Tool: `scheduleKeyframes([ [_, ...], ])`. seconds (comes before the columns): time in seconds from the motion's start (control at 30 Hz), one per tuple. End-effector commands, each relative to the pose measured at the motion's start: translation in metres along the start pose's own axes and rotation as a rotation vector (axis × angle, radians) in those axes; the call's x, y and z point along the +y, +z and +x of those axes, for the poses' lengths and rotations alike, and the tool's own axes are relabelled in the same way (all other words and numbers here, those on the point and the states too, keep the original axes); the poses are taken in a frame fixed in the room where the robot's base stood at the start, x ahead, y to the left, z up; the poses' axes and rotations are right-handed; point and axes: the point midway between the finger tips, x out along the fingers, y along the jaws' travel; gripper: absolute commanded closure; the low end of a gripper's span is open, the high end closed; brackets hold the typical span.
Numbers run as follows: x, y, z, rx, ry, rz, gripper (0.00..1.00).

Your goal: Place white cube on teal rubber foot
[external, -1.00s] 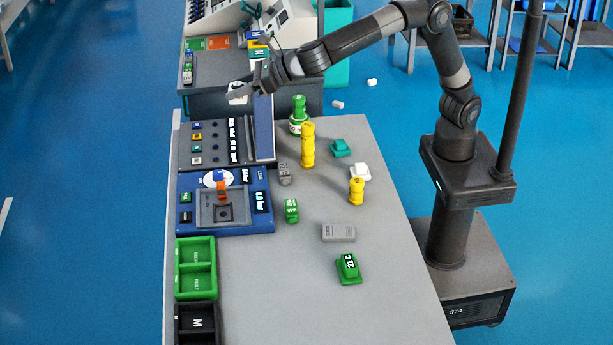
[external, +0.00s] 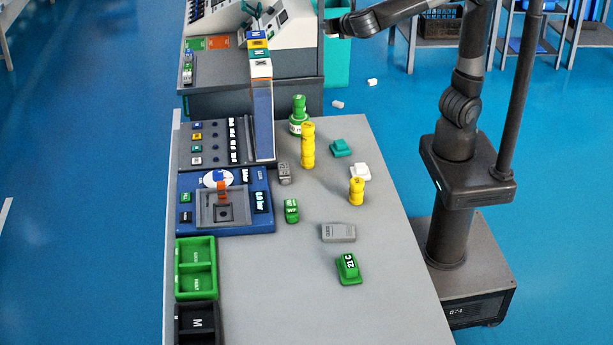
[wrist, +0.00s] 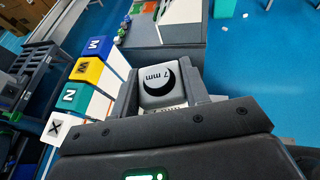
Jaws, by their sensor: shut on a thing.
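The white cube (wrist: 155,92), marked "7 mm" with a black crescent on top, is between the fingers of my gripper (wrist: 160,73) in the wrist view. My gripper is shut on it. In the external view my gripper (external: 335,27) is at the top edge, well beyond the table's far end, and the cube cannot be made out there. The teal rubber foot (external: 341,148) lies on the right part of the grey table, far below and in front of my gripper in the picture. Nothing is on top of it.
A white piece (external: 360,172) and a short yellow stack (external: 356,191) stand near the teal foot. A tall yellow stack (external: 308,146) and a green stack (external: 299,115) stand to its left. A tall blue-and-white panel (external: 262,110) rises at the table's far left.

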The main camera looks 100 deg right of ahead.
Motion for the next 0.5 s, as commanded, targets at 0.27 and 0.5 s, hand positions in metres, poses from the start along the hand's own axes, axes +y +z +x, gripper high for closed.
scheduleKeyframes([
  [0.27, -0.081, 0.001, 0.017, 0.001, -0.184, 0.078, 0.83],
  [0.5, -0.114, -0.012, 0.027, 0.000, -0.266, 0.103, 0.83],
])
